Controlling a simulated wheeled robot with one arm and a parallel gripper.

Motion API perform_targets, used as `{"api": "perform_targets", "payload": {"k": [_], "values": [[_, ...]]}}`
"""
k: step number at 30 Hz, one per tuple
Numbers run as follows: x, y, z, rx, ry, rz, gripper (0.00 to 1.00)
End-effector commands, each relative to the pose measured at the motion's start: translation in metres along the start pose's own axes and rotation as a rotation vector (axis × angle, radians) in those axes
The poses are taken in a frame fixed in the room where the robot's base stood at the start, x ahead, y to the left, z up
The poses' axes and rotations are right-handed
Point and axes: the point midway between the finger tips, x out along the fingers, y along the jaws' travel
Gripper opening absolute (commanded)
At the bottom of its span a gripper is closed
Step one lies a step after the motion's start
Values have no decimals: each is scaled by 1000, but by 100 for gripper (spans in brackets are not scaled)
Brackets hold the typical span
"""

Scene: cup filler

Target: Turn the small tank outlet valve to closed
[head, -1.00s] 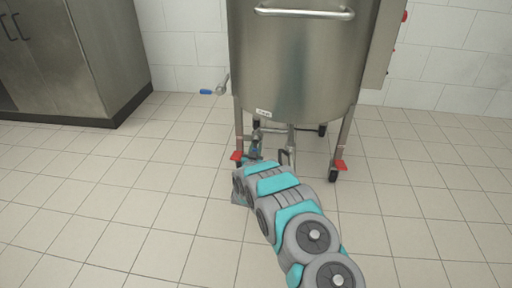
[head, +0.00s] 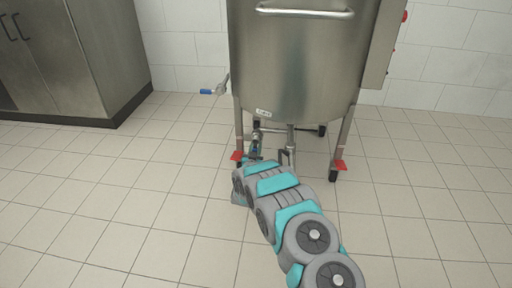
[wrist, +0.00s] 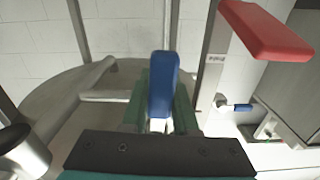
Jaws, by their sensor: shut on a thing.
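The steel tank (head: 300,70) stands on legs, with outlet piping (head: 291,140) beneath it. My gripper (wrist: 161,95) is shut on a blue valve handle (wrist: 164,75), which sits between its green fingers in the wrist view. In the head view my arm reaches under the tank's front left, and the gripper is mostly hidden behind the arm links and small in the picture. The valve body below the handle is largely hidden, so I cannot tell its exact setting.
Another blue-handled valve (head: 207,92) sticks out from the tank's left side. Red foot parts (head: 340,165) sit on the tank legs, and one red part (wrist: 268,30) is close in the wrist view. A steel cabinet (head: 60,60) stands at left. The tiled floor around is clear.

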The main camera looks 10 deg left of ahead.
Motion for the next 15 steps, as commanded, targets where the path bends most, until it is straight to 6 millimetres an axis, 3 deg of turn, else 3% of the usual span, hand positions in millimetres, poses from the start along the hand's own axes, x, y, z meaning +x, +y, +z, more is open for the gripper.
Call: {"api": "perform_targets", "payload": {"k": [15], "values": [[0,-19,-4,331,2,-2,0]]}}
